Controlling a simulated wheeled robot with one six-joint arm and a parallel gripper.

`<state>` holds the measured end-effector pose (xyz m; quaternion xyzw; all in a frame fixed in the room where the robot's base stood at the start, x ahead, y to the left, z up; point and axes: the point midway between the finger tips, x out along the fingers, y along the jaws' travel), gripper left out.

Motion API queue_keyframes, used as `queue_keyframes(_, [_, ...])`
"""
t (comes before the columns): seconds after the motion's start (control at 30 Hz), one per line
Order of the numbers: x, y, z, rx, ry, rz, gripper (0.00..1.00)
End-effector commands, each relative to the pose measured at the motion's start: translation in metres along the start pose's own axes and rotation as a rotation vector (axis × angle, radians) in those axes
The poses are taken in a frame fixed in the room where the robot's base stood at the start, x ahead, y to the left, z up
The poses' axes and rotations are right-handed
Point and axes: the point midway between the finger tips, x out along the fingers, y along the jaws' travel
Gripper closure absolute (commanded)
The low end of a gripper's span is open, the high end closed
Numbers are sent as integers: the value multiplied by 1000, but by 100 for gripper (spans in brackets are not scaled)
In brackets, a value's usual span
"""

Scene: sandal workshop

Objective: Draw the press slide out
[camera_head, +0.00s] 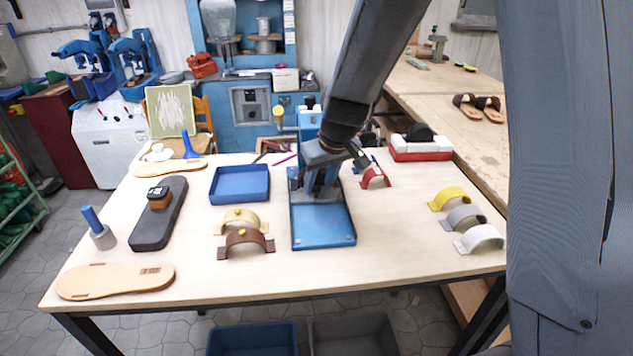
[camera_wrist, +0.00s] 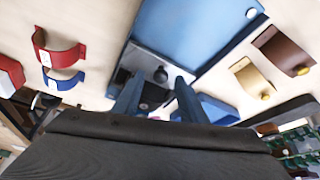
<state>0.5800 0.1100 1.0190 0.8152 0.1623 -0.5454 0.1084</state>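The blue press (camera_head: 323,225) stands on the middle of the table, its flat base toward me. My arm comes down over it from above and hides much of its upright part. In the wrist view the press's blue base (camera_wrist: 190,28) is at the top. Below it is a grey metal plate, which looks like the press slide (camera_wrist: 145,60), with a dark round knob (camera_wrist: 160,74). My gripper (camera_wrist: 158,82) is open, its two fingers apart, with the knob between the tips in the picture. I cannot tell whether they touch it. In the head view my gripper (camera_head: 325,178) is at the press.
Tan and brown straps (camera_head: 246,241) lie left of the press, near a blue tray (camera_head: 241,183). A red strap (camera_head: 375,178) lies close on the right. Yellow, grey and white straps (camera_head: 480,238) are farther right.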

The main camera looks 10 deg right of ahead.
Motion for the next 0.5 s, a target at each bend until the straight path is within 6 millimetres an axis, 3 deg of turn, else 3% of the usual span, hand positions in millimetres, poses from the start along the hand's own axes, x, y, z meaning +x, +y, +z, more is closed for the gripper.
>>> queue_keyframes(0.43, [10,-2,-1,-3,1,0,62])
queue_keyframes(0.5, [10,-2,-1,-4,1,0,72])
